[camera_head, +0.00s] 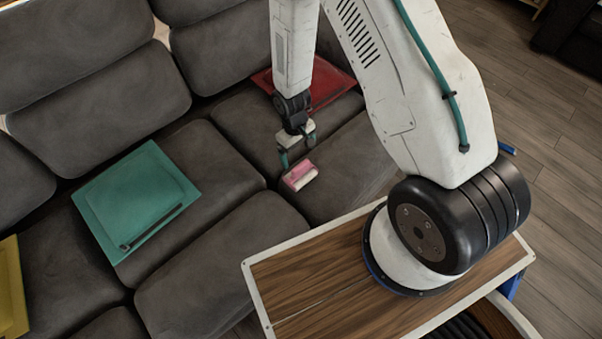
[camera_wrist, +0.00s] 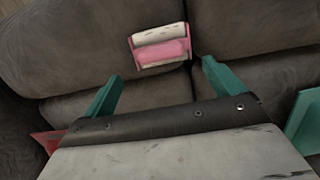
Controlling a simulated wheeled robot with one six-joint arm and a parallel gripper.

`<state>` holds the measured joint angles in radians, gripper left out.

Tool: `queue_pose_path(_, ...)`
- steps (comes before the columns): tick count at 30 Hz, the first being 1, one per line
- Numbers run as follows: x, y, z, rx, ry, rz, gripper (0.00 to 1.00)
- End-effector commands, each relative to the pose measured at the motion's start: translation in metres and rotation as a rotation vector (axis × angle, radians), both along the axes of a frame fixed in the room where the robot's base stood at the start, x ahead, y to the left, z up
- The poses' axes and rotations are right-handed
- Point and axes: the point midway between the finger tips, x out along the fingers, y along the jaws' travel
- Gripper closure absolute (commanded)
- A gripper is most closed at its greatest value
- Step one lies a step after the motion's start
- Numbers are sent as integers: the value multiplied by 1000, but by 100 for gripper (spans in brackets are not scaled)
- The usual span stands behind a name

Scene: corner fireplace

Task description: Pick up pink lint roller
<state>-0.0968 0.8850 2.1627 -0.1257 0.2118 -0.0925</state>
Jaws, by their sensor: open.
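The pink lint roller (camera_head: 300,176) lies on a dark grey sofa seat cushion, just below my gripper (camera_head: 297,156) in the head view. It has a pink body and a whitish roll. In the wrist view the lint roller (camera_wrist: 160,46) lies beyond the fingertips, near the seam between cushions. My gripper (camera_wrist: 160,72) shows there with two teal fingers spread apart and nothing between them. The roller looks apart from both fingers in the wrist view. The height of the fingers above the cushion is hard to tell.
The grey sofa (camera_head: 205,210) fills the left and middle. A teal square item (camera_head: 135,200) lies on a left seat, a red one (camera_head: 325,82) behind my gripper, and a yellow one (camera_head: 12,290) at the left edge. Bare cushion surrounds the roller.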

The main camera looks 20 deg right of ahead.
Motion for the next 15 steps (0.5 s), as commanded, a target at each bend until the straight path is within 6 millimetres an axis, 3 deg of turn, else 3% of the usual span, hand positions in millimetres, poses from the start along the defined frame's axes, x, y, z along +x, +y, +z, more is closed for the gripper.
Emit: queue_pose_path(15, -10, -2, -66, 0, 4, 1, 6)
